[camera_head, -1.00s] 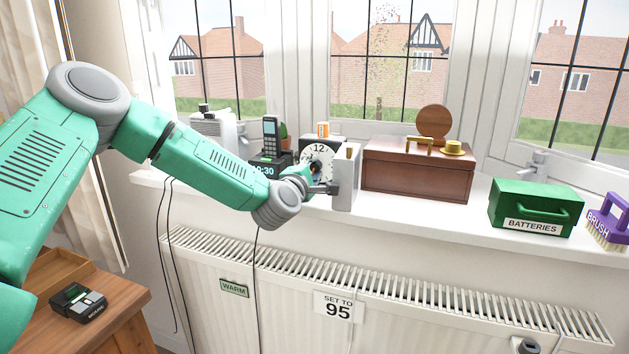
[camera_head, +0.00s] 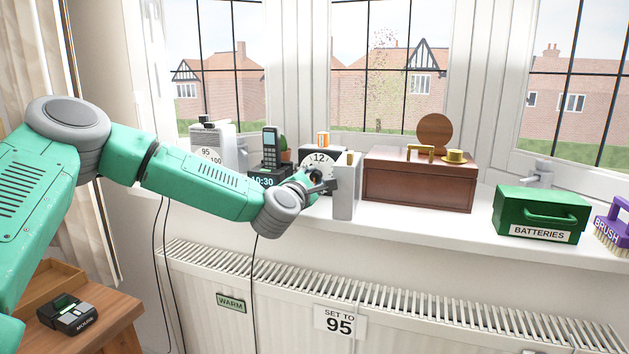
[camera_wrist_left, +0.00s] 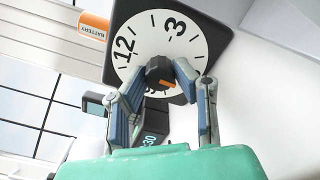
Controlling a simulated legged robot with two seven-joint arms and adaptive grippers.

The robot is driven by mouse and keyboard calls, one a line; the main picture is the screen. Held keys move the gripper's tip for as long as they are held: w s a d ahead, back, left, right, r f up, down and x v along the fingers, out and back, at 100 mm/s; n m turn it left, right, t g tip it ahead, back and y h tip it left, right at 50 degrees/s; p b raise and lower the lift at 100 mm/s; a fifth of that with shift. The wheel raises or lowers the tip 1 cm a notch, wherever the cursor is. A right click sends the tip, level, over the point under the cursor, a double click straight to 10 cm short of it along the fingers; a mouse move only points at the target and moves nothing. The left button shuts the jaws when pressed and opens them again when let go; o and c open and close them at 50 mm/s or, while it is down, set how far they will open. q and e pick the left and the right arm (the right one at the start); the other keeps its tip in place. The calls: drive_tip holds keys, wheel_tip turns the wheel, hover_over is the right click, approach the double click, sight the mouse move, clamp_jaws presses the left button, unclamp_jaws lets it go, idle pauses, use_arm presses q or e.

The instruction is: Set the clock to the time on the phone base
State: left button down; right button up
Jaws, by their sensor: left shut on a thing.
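The clock (camera_head: 318,159) has a dark case and a white dial, and stands on the window sill; its dial (camera_wrist_left: 190,45) fills the upper wrist view, turned on its side. My left gripper (camera_head: 318,186) is at the dial's centre. In the wrist view its fingers (camera_wrist_left: 166,76) are shut on a dark knob (camera_wrist_left: 156,70) with an orange mark. The fingers and knob hide part of the dial, so I cannot read the time set. The phone base (camera_head: 270,179) shows 10:30, with a handset (camera_head: 270,148) upright in it. Its display is partly visible in the wrist view (camera_wrist_left: 150,141).
A pale upright box (camera_head: 347,190) stands close right of my gripper. Beyond it are a brown chest (camera_head: 418,185) and a green batteries box (camera_head: 542,213). The radiator (camera_head: 390,300) is below.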

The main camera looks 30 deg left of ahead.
use_arm(q)
drive_tip(key=shift+a+f, duration=0.1)
drive_tip(key=shift+f, duration=0.1)
drive_tip(key=c, duration=1.3)
unclamp_jaws()
drive_tip(key=shift+c, duration=0.2)
drive_tip(key=shift+o, duration=0.2)
drive_tip(key=shift+w+a+f, duration=0.1)
drive_tip(key=shift+s, duration=0.35)
drive_tip(key=v, duration=1.1)
drive_tip(key=shift+s, duration=0.15)
drive_tip(key=shift+f, duration=0.1)
